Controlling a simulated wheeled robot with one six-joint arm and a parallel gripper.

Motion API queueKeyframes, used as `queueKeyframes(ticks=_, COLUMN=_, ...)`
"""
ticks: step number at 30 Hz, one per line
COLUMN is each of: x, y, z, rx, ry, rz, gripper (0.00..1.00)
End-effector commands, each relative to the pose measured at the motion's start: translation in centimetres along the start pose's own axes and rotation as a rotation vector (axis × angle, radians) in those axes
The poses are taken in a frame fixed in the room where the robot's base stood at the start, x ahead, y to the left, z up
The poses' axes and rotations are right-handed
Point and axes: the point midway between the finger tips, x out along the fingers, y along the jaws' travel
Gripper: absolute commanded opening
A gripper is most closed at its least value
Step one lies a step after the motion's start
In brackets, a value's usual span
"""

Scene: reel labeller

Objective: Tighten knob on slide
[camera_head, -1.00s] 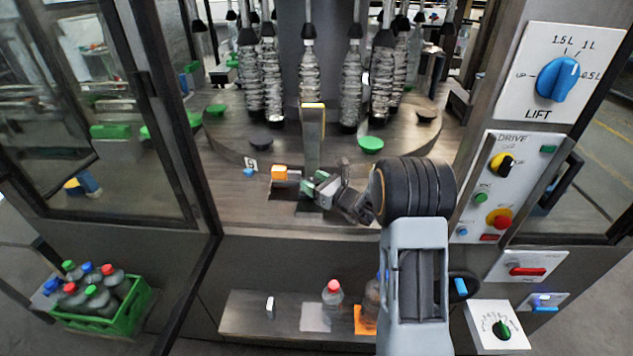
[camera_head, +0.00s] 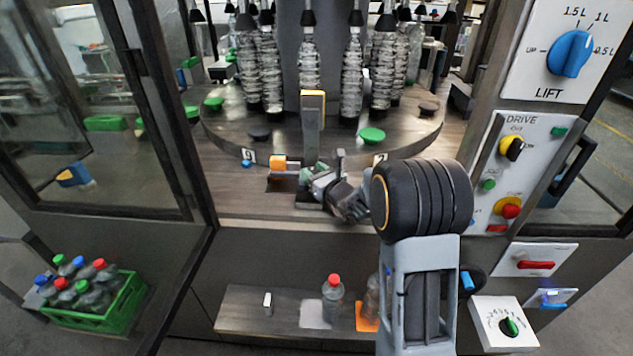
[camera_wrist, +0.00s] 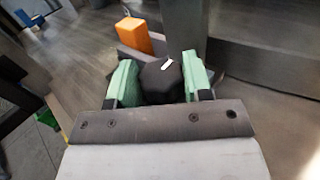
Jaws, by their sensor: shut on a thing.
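My gripper (camera_wrist: 160,82) has its two green-padded fingers on either side of a dark knob (camera_wrist: 160,76) with a white mark on top, and is shut on it. In the head view my gripper (camera_head: 318,178) reaches in from the right at the slide, low at the front of the machine, and the knob is hidden there. An orange block (camera_wrist: 135,35) sits on the slide just beyond the knob; it also shows in the head view (camera_head: 278,162). An upright post (camera_head: 312,125) with a yellow top stands right behind the slide.
A round table (camera_head: 225,135) with hanging bottles and green and dark discs is behind. Control panels with a LIFT dial (camera_head: 570,54) are at right. A lower shelf (camera_head: 262,322) holds a red-capped bottle (camera_head: 333,300). A green crate (camera_head: 110,318) of bottles stands at lower left.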

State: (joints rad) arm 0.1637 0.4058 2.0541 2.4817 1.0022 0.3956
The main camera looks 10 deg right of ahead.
Motion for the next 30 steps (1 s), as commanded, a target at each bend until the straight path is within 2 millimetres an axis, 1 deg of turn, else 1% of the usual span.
queueKeyframes(ticks=1, x=0.0, y=0.2, z=-0.3, rx=-0.002, ry=-0.002, rz=-0.014, gripper=0.22)
queueKeyframes(ticks=12, x=-0.1, y=0.1, z=0.0, rx=0.001, ry=0.002, rz=-0.034, gripper=0.22)
queueKeyframes(ticks=13, x=-0.1, y=0.1, z=0.0, rx=0.002, ry=0.002, rz=-0.034, gripper=0.48)
queueKeyframes(ticks=16, x=-0.1, y=0.1, z=0.0, rx=0.002, ry=0.002, rz=-0.034, gripper=0.56)
queueKeyframes(ticks=22, x=-0.1, y=0.0, z=0.0, rx=0.001, ry=0.002, rz=-0.036, gripper=0.56)
queueKeyframes(ticks=25, x=-0.5, y=0.0, z=0.0, rx=0.001, ry=0.001, rz=-0.037, gripper=0.56)
queueKeyframes(ticks=28, x=-1.6, y=0.0, z=0.0, rx=0.000, ry=0.000, rz=-0.037, gripper=0.56)
queueKeyframes(ticks=30, x=-2.8, y=0.0, z=-0.1, rx=0.000, ry=0.000, rz=-0.039, gripper=0.56)
